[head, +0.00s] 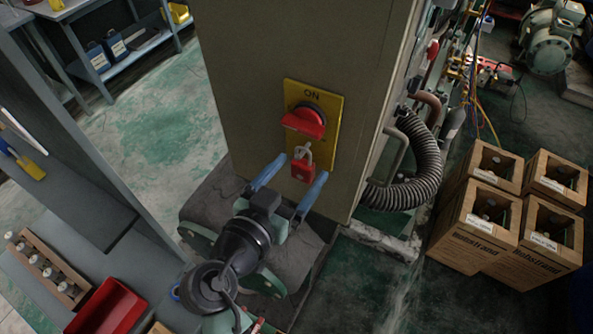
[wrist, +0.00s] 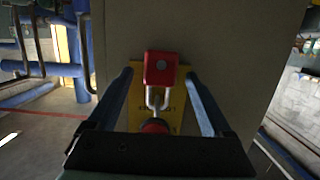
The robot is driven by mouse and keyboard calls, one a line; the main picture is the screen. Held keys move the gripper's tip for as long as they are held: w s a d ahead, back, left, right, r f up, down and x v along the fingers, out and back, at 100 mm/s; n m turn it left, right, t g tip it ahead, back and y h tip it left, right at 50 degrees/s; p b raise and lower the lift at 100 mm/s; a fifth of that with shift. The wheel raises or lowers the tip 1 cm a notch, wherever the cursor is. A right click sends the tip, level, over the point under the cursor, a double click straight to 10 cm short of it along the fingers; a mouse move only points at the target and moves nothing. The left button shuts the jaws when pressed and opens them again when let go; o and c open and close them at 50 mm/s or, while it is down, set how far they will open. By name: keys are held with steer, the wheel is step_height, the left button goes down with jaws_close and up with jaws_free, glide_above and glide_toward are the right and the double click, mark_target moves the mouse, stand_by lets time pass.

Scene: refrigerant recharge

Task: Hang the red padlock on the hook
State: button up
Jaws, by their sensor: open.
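The red padlock (head: 302,170) with its pale metal shackle is upright at the lower part of the yellow switch plate (head: 327,118), below the red rotary handle (head: 303,121) under the word ON. My gripper (head: 303,165) is open, its two blue fingers on either side of the padlock, with visible gaps. In the wrist view the padlock (wrist: 161,68) appears upside down between the open fingers, its shackle towards the red handle (wrist: 155,126). Whether the shackle is threaded through the plate is unclear. I cannot make out a separate hook in either view.
A tall grey-beige cabinet (head: 265,50) carries the plate. A ribbed hose (head: 425,165) runs along its right side. Cardboard boxes (head: 475,228) with bottles stand at the right. A workbench with a red bin (head: 107,307) is at the lower left. Open green floor (head: 160,110) lies behind.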

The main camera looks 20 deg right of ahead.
steer(key=b+v, duration=0.4)
steer(key=v, duration=0.8)
steer(key=w+a+r+n+t+y, duration=0.25)
steer(key=w+r+t, duration=0.2)
steer(key=r, duration=0.35)
steer(key=w+a+r+n+t+y, duration=0.1)
steer(key=w+r+n+t+y, duration=0.15)
steer(key=w+r, duration=0.45)
steer(key=s+r+n+t+y, duration=0.2)
steer(key=s+r+t+y, duration=0.1)
steer(key=r, duration=1)
steer(key=s+a+r+n+t+y, duration=0.1)
steer(key=s+r+n+t+y, duration=0.2)
steer(key=r, duration=0.9)
steer(key=s+t+y, duration=0.1)
steer(key=s+t, duration=0.2)
steer(key=t, duration=0.1)
steer(key=shift+s+a+r+t, duration=0.2)
steer(key=shift+s+r+t, duration=0.1)
steer(key=shift+r, duration=0.1)
steer(key=shift+w+f+b, duration=0.1)
steer(key=shift+b, duration=0.2)
